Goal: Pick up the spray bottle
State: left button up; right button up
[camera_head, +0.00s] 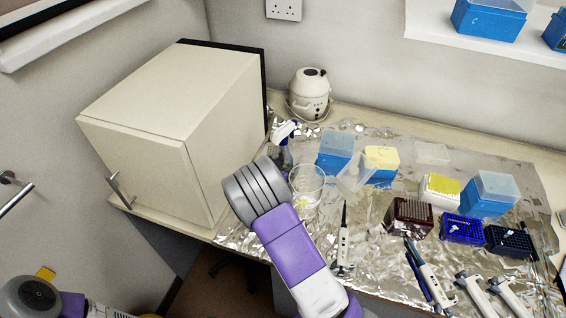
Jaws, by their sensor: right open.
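The spray bottle (285,132) stands on the foil-covered bench beside the beige cabinet. Its white and blue spray head shows, while its lower body is largely hidden behind my right wrist and the glass beaker. My right gripper (256,186) is at the end of the purple arm, in front of the bottle and nearer to me. The grey ribbed wrist hides most of its fingers; it is open, and I see nothing held. My left arm shows only in part at the bottom left corner, and its gripper is not in view.
The beige cabinet (180,120) blocks the left side. A glass beaker (307,186) stands just right of my right wrist. A white round device (309,92) stands behind. Blue tip boxes (335,150), tube racks (408,216) and several pipettes (343,245) crowd the right.

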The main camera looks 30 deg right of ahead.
jog(key=shift+c, duration=0.3)
jog(key=c, duration=1.4)
jog(key=shift+r, duration=0.1)
jog(key=shift+c, duration=0.5)
